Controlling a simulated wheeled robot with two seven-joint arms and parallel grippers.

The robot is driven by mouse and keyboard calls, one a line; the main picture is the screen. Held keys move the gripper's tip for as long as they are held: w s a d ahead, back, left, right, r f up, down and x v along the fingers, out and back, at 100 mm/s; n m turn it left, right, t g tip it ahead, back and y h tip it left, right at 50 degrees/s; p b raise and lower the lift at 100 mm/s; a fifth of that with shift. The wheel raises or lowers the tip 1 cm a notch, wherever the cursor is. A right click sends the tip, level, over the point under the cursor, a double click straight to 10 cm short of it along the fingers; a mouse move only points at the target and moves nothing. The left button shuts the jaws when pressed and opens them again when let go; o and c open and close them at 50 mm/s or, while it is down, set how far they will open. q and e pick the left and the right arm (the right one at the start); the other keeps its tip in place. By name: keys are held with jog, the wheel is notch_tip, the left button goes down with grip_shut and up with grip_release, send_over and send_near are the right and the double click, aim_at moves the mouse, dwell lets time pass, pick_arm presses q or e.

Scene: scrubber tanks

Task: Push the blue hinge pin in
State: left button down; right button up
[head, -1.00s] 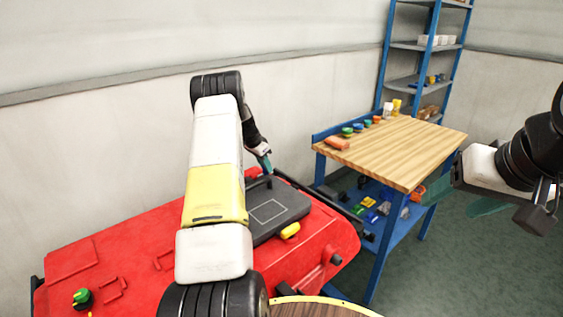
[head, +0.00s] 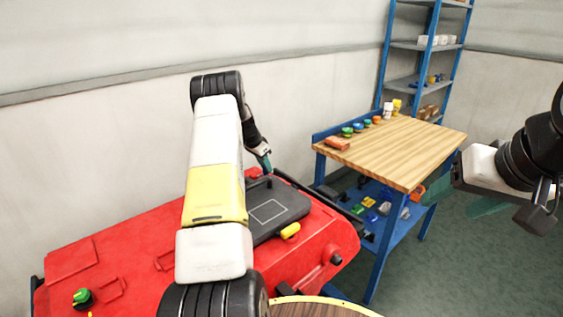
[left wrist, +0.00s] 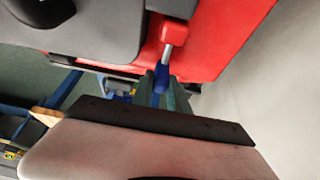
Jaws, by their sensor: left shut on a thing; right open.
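The blue hinge pin (left wrist: 162,74) shows in the left wrist view. Its blue end sits between the teal fingers of my left gripper (left wrist: 161,88), which is shut on it. A bare silver length of the pin runs from the blue end to a red hinge block beside the dark grey lid (left wrist: 88,32). In the head view my left gripper (head: 264,160) is at the far edge of the red scrubber body (head: 130,235), just beyond the lid (head: 275,210). The pin is not distinguishable there. My right gripper (head: 490,206) is open and empty, over the floor at the right.
A yellow latch (head: 290,230) is on the lid's near side. A green-topped knob (head: 82,298) is at the scrubber's left. A wooden-topped bench (head: 395,150) with small parts stands right of the scrubber, before a blue shelf rack (head: 410,45). The wall is close behind the scrubber.

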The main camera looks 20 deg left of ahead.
aim_at(261, 174)
pick_arm(q)
jog(key=shift+s+a, duration=0.5)
jog(key=shift+s, duration=0.35)
jog(key=shift+s+a, duration=0.5)
jog(key=shift+s, duration=0.3)
jog(key=c, duration=1.3)
grip_release()
jog(key=shift+s+a, duration=0.1)
